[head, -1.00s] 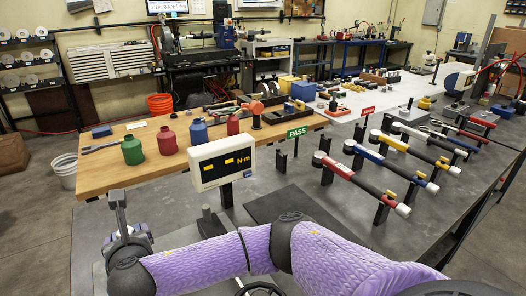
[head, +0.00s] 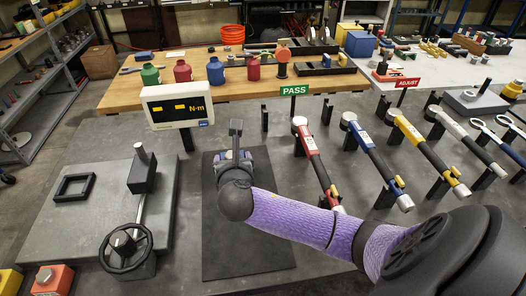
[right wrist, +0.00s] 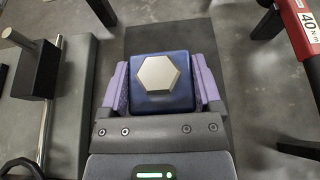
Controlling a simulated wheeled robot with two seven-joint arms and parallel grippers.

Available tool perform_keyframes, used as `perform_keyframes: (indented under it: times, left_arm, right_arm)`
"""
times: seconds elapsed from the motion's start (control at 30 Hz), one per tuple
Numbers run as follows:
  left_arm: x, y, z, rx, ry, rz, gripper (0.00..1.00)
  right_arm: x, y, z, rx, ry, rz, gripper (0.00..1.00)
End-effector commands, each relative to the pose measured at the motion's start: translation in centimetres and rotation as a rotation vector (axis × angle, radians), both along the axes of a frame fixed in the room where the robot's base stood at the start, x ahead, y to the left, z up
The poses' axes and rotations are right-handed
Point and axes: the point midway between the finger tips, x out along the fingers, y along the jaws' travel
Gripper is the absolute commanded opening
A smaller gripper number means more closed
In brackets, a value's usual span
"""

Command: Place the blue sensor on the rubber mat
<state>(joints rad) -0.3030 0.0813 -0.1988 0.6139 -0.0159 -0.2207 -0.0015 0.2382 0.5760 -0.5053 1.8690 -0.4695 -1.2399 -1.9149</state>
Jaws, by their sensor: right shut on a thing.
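The blue sensor (right wrist: 165,85), a blue block with a silver hexagonal top, sits between the purple-padded fingers of my right gripper (right wrist: 165,92). In the head view my right gripper (head: 236,160) is over the upper part of the dark rubber mat (head: 245,250), with the sensor's grey post (head: 236,129) upright above it. The gripper is shut on the sensor. I cannot tell whether the sensor's underside touches the mat. The mat also shows around the gripper in the right wrist view (right wrist: 190,33). My left gripper is not in view.
Left of the mat is a grey plate (head: 65,225) with a black square frame (head: 75,187) and a handwheel (head: 126,250). A display (head: 177,104) stands behind. Torque wrenches (head: 378,162) on stands lie to the right. The mat's near part is clear.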

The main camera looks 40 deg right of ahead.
Motion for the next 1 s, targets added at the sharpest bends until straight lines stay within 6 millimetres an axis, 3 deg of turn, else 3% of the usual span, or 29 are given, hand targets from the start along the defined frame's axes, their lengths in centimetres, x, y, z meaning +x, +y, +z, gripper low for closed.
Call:
perform_keyframes:
  times: [0.07,0.3,0.47,0.63,0.97,1.0]
  left_arm:
    - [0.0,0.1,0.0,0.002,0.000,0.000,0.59]
    - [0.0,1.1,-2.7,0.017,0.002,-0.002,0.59]
    - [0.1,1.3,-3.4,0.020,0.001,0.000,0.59]
    - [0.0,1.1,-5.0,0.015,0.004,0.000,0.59]
    - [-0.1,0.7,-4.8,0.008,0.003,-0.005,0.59]
    - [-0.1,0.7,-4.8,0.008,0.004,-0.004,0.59]
  right_arm:
    - [-0.2,-0.4,-0.1,-0.001,-0.003,-0.008,0.00]
    - [-0.3,-0.6,-5.4,0.000,0.001,-0.013,0.00]
    - [-0.3,-0.6,-7.0,-0.001,-0.001,-0.012,0.00]
    - [-0.3,-0.5,-10.0,0.000,0.001,-0.012,0.00]
    - [-0.2,-0.5,-10.1,0.000,-0.002,-0.011,0.00]
    - [-0.3,-0.5,-10.3,0.002,0.001,-0.011,0.84]
